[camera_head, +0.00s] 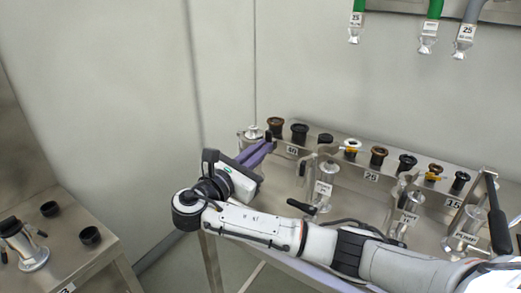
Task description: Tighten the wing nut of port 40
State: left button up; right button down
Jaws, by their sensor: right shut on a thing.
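The number plate of port 40 (292,150) is at the left end of the steel bench's raised rail. My right gripper (266,141), with purple fingers, reaches from the lower left to a metal fitting (252,132) just left of that plate. The fingers are shut at the fitting, and the wing nut between them is too small and covered to make out. How far it is turned cannot be seen. My right arm comes in from the lower right across the bench front. My left gripper is not in view.
Dark and brown caps (299,132) stand along the rail, with yellow-ringed ones farther right. Upright metal valves with handles (323,188) stand in front. Labelled hoses (429,30) hang above. A side table (60,252) with black caps is at lower left.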

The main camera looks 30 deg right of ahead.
jog(key=shift+m, duration=0.3)
